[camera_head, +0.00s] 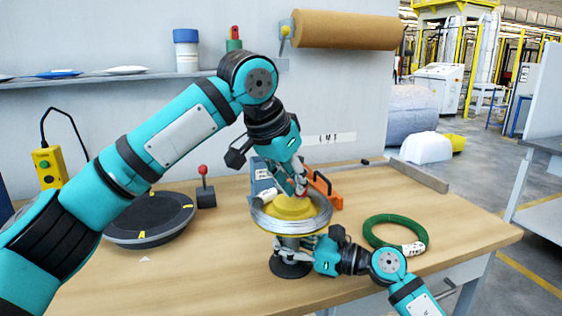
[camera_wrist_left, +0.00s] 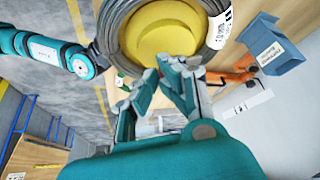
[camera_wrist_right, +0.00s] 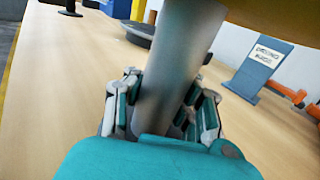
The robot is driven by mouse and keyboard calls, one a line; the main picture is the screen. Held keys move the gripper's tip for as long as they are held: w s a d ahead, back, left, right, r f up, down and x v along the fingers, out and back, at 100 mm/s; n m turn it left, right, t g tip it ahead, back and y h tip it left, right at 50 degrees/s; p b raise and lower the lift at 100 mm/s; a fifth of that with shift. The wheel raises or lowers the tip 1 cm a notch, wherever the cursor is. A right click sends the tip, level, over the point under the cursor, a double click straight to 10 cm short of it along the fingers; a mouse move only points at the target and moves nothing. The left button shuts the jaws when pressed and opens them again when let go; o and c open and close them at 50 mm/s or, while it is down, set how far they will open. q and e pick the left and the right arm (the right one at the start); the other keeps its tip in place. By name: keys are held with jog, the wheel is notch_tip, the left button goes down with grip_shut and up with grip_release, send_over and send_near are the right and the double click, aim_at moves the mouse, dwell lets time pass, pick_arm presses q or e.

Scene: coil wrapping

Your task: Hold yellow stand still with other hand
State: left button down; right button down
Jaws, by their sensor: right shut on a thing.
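The yellow stand has a yellow top (camera_head: 292,207), a grey post (camera_wrist_right: 178,70) and a dark round base (camera_head: 290,266) on the table. A coil of silvery wire (camera_head: 262,222) lies around its top and also shows in the left wrist view (camera_wrist_left: 112,35). My right gripper (camera_wrist_right: 165,110) is shut on the grey post, below the yellow top.
A green coil (camera_head: 374,232) with a white tag lies right of the stand. A dark turntable (camera_head: 150,220) and a red-knobbed lever (camera_head: 204,188) are to the left. A blue labelled holder (camera_wrist_right: 258,68) and an orange tool (camera_head: 325,187) stand close behind.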

pick_arm(q)
jog(key=shift+w+f, duration=0.1)
jog(key=shift+w, duration=0.1)
pick_arm(e)
jog(key=shift+s+a+r, duration=0.1)
jog(key=shift+r, duration=0.05)
pick_arm(q)
jog(key=shift+w+a, duration=0.15)
jog(key=shift+a, duration=0.1)
dwell(0.3)
jog(key=shift+w+a, duration=0.2)
jog(key=shift+w, duration=0.1)
pick_arm(e)
jog(key=shift+s, duration=0.1)
dwell(0.5)
pick_arm(q)
jog(key=shift+s+a, duration=0.25)
jog(key=shift+a, duration=0.05)
jog(key=shift+r, duration=3.1)
pick_arm(e)
jog(key=shift+w, duration=0.2)
